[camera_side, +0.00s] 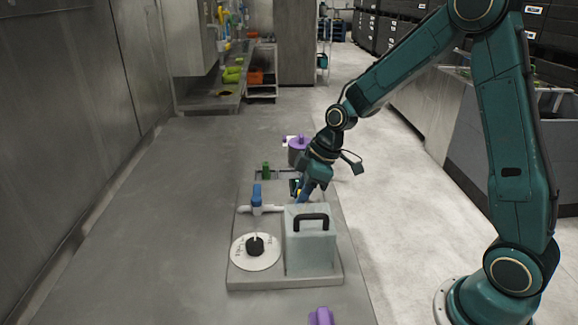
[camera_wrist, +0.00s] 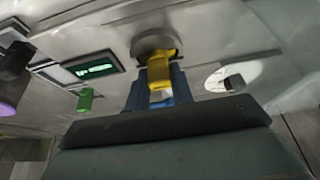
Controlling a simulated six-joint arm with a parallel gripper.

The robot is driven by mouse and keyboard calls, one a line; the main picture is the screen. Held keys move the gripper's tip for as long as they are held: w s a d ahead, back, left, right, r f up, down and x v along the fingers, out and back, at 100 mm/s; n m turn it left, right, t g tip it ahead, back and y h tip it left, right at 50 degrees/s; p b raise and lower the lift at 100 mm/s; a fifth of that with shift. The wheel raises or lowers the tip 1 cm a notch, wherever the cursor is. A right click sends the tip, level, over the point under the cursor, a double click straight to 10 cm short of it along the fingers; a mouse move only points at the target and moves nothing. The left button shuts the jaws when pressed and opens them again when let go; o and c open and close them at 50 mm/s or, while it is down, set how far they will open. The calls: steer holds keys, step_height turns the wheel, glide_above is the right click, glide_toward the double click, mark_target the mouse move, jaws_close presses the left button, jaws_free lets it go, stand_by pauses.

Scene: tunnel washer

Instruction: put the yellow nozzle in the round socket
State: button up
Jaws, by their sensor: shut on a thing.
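The yellow nozzle (camera_wrist: 160,70) is between the blue fingers of my gripper (camera_wrist: 157,92) in the wrist view. Its upper end overlaps a round grey ring (camera_wrist: 146,45), which looks like the socket. I cannot tell whether the nozzle is inside the ring or just in front of it. In the side view my gripper (camera_side: 300,197) points down behind the grey box, with a small bit of yellow (camera_side: 298,191) at its fingers. The socket is hidden there by the gripper and the box.
A grey box (camera_side: 310,248) with a black handle stands close in front of my gripper. A blue-handled valve (camera_side: 257,196) and a white dial (camera_side: 246,261) with a black knob are left of it. A purple-topped part (camera_side: 298,150) stands behind. The left table is clear.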

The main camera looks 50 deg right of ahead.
steer(key=shift+f, duration=0.15)
stand_by(0.4)
steer(key=o, duration=1.5)
steer(key=shift+c, duration=0.2)
steer(key=shift+r, duration=3.75)
steer(key=shift+s+r, duration=0.1)
steer(key=shift+r, duration=0.05)
